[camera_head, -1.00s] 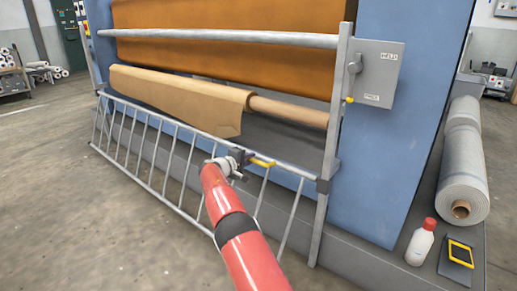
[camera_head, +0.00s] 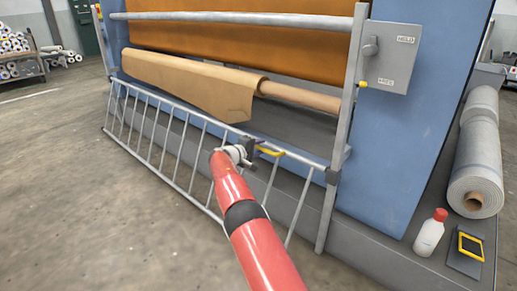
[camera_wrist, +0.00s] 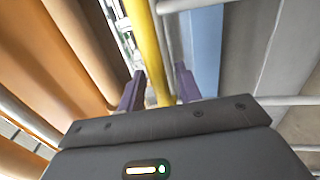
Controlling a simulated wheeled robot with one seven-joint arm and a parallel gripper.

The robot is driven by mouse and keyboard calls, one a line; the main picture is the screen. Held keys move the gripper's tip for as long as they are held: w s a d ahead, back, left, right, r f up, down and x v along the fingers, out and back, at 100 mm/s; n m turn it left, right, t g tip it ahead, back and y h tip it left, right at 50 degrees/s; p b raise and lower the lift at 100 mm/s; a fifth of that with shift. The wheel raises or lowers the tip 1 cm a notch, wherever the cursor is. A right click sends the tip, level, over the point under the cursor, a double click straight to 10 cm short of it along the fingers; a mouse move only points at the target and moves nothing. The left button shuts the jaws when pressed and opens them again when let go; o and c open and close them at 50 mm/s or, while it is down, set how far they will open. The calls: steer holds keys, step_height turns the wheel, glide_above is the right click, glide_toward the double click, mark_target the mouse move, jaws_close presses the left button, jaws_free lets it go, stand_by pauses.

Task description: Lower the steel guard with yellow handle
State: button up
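The steel guard (camera_head: 163,140) is a ladder-like frame of grey bars, set low in front of the blue press in the head view. Its right end meets the upright post at a dark sleeve. The yellow handle (camera_head: 270,151) is on its top rail, right of the middle. My gripper (camera_head: 250,148) is at the handle's left part. In the wrist view the yellow handle (camera_wrist: 146,40) runs between the two purple fingers of my gripper (camera_wrist: 160,80). The contact faces are hidden.
A grey box (camera_head: 392,58) with a lever is on the right post. A white bottle with a red cap (camera_head: 430,233), a yellow-framed panel (camera_head: 470,246) and a grey roll (camera_head: 478,150) are at the right. The floor (camera_head: 80,200) at the left is clear.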

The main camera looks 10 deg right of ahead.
steer(key=shift+a, duration=0.1)
steer(key=v, duration=0.7)
steer(key=shift+s+a, duration=0.2)
steer(key=shift+s, duration=0.05)
